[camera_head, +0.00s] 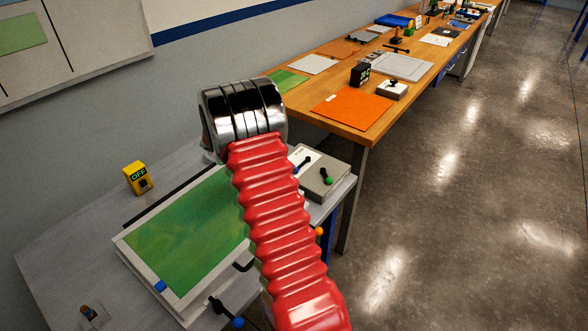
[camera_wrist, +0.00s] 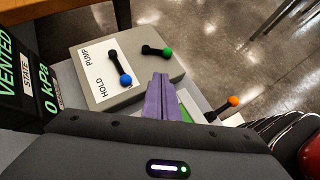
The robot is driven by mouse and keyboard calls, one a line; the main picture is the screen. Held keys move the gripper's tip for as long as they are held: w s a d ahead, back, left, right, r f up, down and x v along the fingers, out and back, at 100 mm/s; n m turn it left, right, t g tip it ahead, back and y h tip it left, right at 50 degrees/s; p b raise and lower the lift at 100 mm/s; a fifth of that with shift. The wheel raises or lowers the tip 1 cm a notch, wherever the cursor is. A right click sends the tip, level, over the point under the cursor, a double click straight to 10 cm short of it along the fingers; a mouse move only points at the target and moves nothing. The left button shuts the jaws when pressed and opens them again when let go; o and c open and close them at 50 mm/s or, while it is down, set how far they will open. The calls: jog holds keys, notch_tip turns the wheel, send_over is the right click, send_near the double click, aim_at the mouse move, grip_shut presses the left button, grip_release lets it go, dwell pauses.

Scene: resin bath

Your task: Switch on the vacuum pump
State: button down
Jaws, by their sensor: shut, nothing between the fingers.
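A grey box (camera_wrist: 110,80) stands in front of my gripper in the wrist view, with a white label reading PUMP and HOLD. A black lever with a blue knob (camera_wrist: 125,80) lies beside the label, its knob towards the HOLD end. A second black lever with a green knob (camera_wrist: 167,52) is on the same box. The box also shows in the head view (camera_head: 335,181), right of my red arm. My gripper (camera_wrist: 161,98) has purple fingers, shut and empty, right of the blue knob and apparently apart from it. In the head view my arm hides the gripper.
A display (camera_wrist: 15,85) reads VENTED and 0 KPA. An orange-knobbed lever (camera_wrist: 232,101) sits to the right. A yellow box (camera_head: 138,178) reading OFF, a green panel (camera_head: 180,235) and a blue-knobbed lever (camera_head: 237,322) are on the grey bench. A wooden bench (camera_head: 350,122) stands behind.

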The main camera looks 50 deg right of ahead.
send_near(326, 177)
jog(key=x, duration=0.4)
jog(key=shift+s+f, duration=0.1)
jog(key=shift+f, duration=0.35)
jog(key=shift+s+d+f, duration=0.15)
jog(key=shift+s+d, duration=0.15)
jog(key=shift+d, duration=0.3)
